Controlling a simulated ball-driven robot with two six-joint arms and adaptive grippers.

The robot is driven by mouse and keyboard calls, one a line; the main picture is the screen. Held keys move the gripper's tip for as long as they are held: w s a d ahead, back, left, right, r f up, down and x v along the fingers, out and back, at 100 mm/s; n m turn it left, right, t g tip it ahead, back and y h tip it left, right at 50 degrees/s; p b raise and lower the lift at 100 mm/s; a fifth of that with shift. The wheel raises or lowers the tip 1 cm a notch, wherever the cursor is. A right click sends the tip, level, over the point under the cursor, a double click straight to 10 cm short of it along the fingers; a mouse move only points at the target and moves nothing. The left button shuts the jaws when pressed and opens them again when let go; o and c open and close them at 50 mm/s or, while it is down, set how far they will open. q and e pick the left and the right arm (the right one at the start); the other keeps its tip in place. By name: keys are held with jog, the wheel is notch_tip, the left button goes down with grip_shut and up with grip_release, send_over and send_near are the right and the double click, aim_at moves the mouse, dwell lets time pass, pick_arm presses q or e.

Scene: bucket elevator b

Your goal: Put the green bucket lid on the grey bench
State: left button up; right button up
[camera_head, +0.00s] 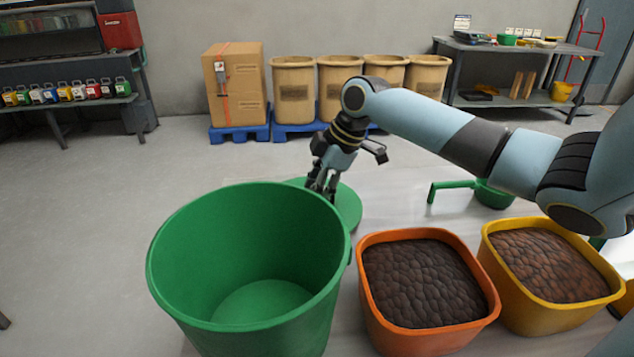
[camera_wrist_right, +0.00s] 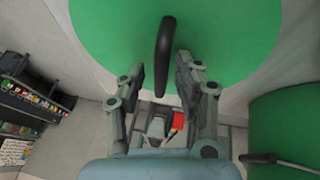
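The green bucket lid (camera_head: 349,207) lies behind the large green bucket (camera_head: 190,255), partly hidden by its rim. In the right wrist view the lid (camera_wrist_right: 235,35) fills the top, with a dark curved handle (camera_wrist_right: 165,50) across it. My right gripper (camera_head: 323,187) is over the lid. In its wrist view the two fingers (camera_wrist_right: 162,75) are apart, on either side of the handle, with gaps visible. The lid seems to rest on a pale grey surface (camera_head: 400,190); I cannot tell if this is the grey bench. A dark grey bench (camera_head: 480,48) stands at the back right. My left gripper is not in view.
The bucket is open and empty. An orange tub (camera_head: 372,240) and a yellow tub (camera_head: 495,228) with dark contents stand to its right. A green scoop (camera_head: 455,185) lies behind them. A cardboard box (camera_head: 238,90) and several brown drums (camera_head: 293,90) stand at the back wall.

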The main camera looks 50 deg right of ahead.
jog(key=v, duration=1.2)
jog(key=shift+p, duration=0.35)
